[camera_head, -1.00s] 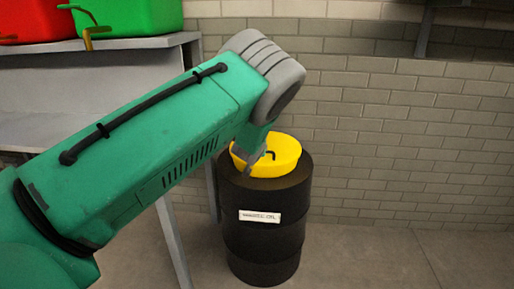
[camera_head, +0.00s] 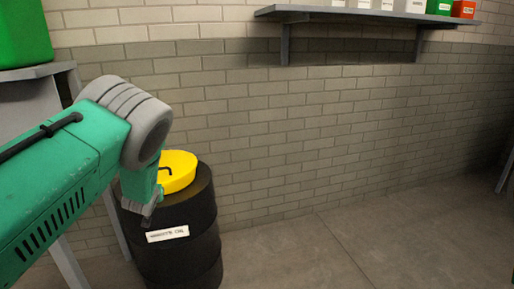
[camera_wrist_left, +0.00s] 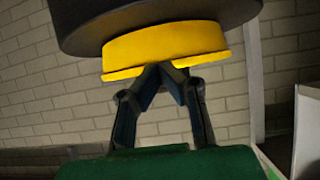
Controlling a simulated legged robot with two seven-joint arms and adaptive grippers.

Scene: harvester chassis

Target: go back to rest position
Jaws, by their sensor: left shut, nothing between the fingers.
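A yellow round funnel or lid (camera_head: 178,176) with a small black handle rests on top of a black drum (camera_head: 190,238) with a white label. My left arm comes in from the left, and my left gripper (camera_head: 148,220) is in front of the drum's upper edge, partly hidden by its own wrist. In the left wrist view the two fingers of my left gripper (camera_wrist_left: 165,70) meet at the tips, shut and empty. The tips overlap the lower edge of the yellow piece (camera_wrist_left: 165,45) there; I cannot tell whether they touch it. My right gripper is not in view.
A wall shelf (camera_head: 360,15) at the top holds several small boxes. A grey table (camera_head: 35,85) with a green container (camera_head: 22,35) stands at the left. The floor (camera_head: 340,250) right of the drum is clear, with a brick wall behind.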

